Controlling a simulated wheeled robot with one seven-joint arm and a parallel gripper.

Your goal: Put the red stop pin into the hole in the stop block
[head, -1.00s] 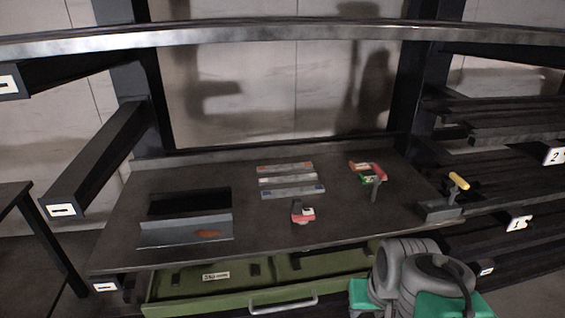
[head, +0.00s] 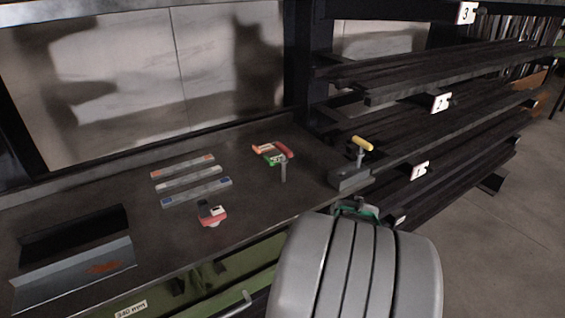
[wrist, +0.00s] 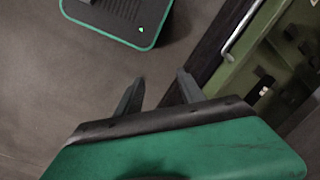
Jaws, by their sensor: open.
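In the head view, the red stop pin (head: 286,151) has a red crosswise handle and a grey shaft pointing down; it is toward the back right of the dark bench. A grey block (head: 347,180), apparently the stop block, is at the bench's right end. A yellow-handled grey post (head: 361,146) rises from it; I cannot make out a hole.
Left of the pin are several striped bars (head: 192,180), a red-and-white object (head: 211,214) and a grey angled trough (head: 75,275). Orange and green items (head: 268,154) lie close beside the pin. A rack of dark bars (head: 450,110) stands right. A green drawer (wrist: 240,65) is open below.

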